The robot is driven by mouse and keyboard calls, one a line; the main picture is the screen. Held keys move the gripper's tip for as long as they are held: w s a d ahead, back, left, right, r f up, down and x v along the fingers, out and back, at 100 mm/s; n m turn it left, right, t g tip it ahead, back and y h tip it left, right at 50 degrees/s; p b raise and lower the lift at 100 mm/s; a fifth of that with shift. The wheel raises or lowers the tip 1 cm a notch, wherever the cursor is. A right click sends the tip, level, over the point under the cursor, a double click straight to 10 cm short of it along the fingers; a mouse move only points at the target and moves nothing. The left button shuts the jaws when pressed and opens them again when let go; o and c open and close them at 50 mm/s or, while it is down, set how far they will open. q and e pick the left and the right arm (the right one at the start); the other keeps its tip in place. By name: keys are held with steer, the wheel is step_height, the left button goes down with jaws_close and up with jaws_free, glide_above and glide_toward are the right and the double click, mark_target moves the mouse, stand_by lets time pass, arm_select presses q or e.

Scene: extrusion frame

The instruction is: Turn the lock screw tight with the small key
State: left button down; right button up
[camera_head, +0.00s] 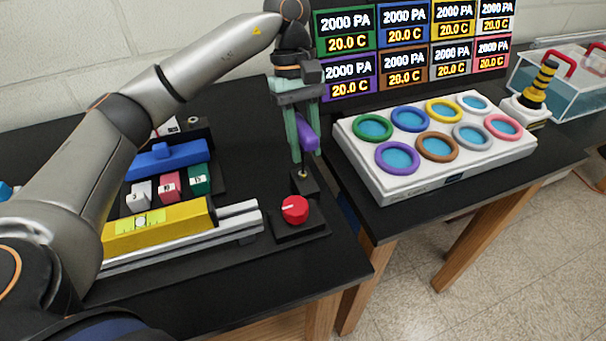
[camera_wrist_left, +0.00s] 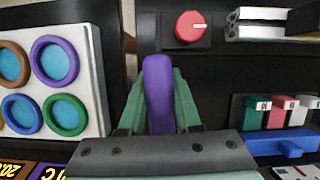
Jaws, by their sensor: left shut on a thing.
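My left gripper (camera_head: 304,150) points down, shut on a purple-handled piece, which looks like the small key (camera_head: 307,133). The purple handle also shows between the fingers in the left wrist view (camera_wrist_left: 158,95). Just below the fingertips in the head view is a black block (camera_head: 304,186) with a small brass-coloured tip (camera_head: 303,174) on top. I cannot tell whether this tip is the lock screw, or whether the key touches it. A red knob (camera_head: 295,209) with a white mark sits in front of the block; it also shows in the wrist view (camera_wrist_left: 190,26). My right gripper is not seen.
A white tray (camera_head: 400,192) with coloured rings stands on the right table. Wall displays hang behind.

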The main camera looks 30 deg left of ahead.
arm_select(q)
steer(key=shift+f, duration=0.15)
steer(key=shift+s+m, duration=0.1)
steer(key=shift+m, duration=0.6)
steer(key=shift+m+g+y+b, duration=0.3)
steer(key=shift+m+b, duration=0.05)
steer(key=shift+m, duration=0.05)
steer(key=shift+a+m+p, duration=0.1)
steer(key=shift+m+p, duration=0.2)
steer(key=shift+m, duration=0.1)
steer(key=shift+m+p, duration=0.3)
steer(key=shift+m, duration=0.1)
steer(key=shift+y, duration=0.3)
steer(key=shift+m, duration=0.3)
